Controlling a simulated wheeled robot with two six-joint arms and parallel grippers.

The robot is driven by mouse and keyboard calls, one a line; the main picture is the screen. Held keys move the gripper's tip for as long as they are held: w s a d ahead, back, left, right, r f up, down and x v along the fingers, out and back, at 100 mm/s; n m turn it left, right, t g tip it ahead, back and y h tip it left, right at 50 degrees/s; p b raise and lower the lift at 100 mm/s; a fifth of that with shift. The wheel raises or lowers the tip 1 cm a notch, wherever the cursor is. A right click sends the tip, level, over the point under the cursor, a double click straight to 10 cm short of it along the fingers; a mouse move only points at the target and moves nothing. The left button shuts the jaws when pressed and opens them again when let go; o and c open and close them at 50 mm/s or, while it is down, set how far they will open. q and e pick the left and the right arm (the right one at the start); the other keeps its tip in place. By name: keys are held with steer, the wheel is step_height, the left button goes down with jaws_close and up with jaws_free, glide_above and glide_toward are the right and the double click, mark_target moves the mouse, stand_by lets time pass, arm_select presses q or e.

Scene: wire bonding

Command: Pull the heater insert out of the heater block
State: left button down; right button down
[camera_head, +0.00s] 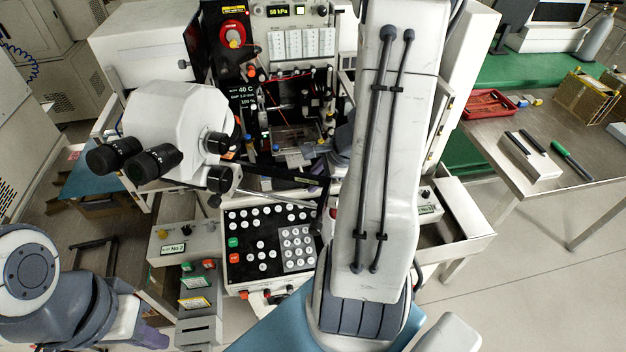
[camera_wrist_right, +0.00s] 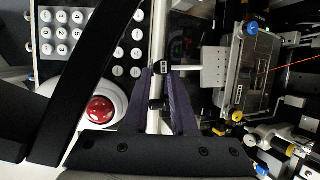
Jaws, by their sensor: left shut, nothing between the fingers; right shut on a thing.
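The heater insert (camera_wrist_right: 215,68) is a grey plate with small holes and a thin rod ending in a dark grip. In the right wrist view it lies just left of the heater block (camera_wrist_right: 258,75); I cannot tell how much of it is still inside. My right gripper (camera_wrist_right: 161,72) has its purple fingertips shut on the insert's dark grip. In the head view the right gripper is mostly hidden behind my right arm, and the work area (camera_head: 300,137) is small and cluttered. My left gripper (camera_head: 152,338) is shut and empty at the lower left, far from the block.
A white microscope (camera_head: 175,125) stands left of the work area. A keypad panel (camera_head: 270,245) lies in front, and a red button (camera_wrist_right: 100,109) shows in the right wrist view. An open drawer (camera_head: 460,225) juts out at right. A side table (camera_head: 510,165) holds tools.

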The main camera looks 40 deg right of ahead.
steer(key=shift+s+a+f, duration=0.3)
steer(key=shift+s+a, duration=0.25)
steer(key=shift+s, duration=0.1)
steer(key=shift+r, duration=0.1)
steer(key=shift+r+p, duration=1)
steer(key=shift+r, duration=0.05)
steer(key=shift+s+a+r, duration=0.15)
steer(key=shift+a+r, duration=0.15)
steer(key=shift+r, duration=0.2)
steer(key=shift+d+r+p, duration=0.15)
steer(key=shift+r+p, duration=0.4)
steer(key=shift+p, duration=0.05)
steer(key=shift+d+r+p, duration=0.15)
steer(key=shift+r+p, duration=0.35)
steer(key=shift+p, duration=0.1)
